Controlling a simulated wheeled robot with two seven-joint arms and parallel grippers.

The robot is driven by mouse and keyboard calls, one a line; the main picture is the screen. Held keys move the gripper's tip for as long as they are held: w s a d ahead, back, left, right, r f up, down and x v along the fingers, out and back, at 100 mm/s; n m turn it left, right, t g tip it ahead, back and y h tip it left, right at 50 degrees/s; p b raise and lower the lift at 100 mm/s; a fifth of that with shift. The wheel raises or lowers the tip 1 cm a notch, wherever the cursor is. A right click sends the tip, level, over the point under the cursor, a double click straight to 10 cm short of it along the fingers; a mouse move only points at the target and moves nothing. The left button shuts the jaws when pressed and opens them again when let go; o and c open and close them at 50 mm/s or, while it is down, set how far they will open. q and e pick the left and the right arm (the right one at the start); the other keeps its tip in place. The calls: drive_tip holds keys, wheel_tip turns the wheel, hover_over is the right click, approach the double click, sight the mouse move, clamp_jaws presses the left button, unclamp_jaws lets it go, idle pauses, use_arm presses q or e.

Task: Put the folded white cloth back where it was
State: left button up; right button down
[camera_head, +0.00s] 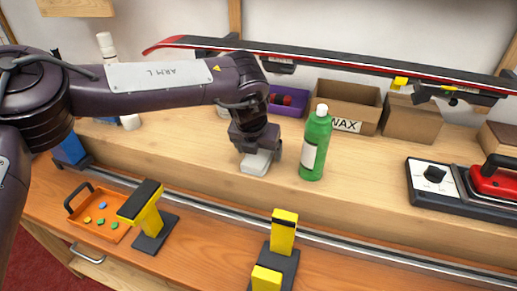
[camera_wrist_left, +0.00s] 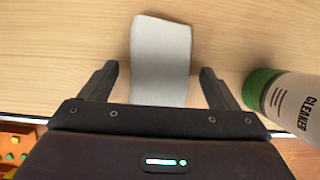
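The folded white cloth (camera_head: 256,163) lies on the raised wooden shelf of the bench, just left of the green bottle. My left gripper (camera_head: 258,146) is right above it, pointing down. In the left wrist view the cloth (camera_wrist_left: 161,62) sits between the two spread fingers of my left gripper (camera_wrist_left: 158,82), with a gap on each side. The fingers look open and do not touch the cloth. The right gripper is in neither view.
A green bottle (camera_head: 316,144) stands close to the right of my left gripper. A wax box (camera_head: 344,104) and purple bin (camera_head: 288,101) stand behind. A red iron (camera_head: 494,180) is at far right. An orange tray (camera_head: 112,235) and yellow-black vises (camera_head: 282,232) are in front.

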use_arm(q)
drive_tip(key=b+v, duration=0.1)
drive_tip(key=v, duration=1.1)
drive_tip(key=shift+r, duration=0.1)
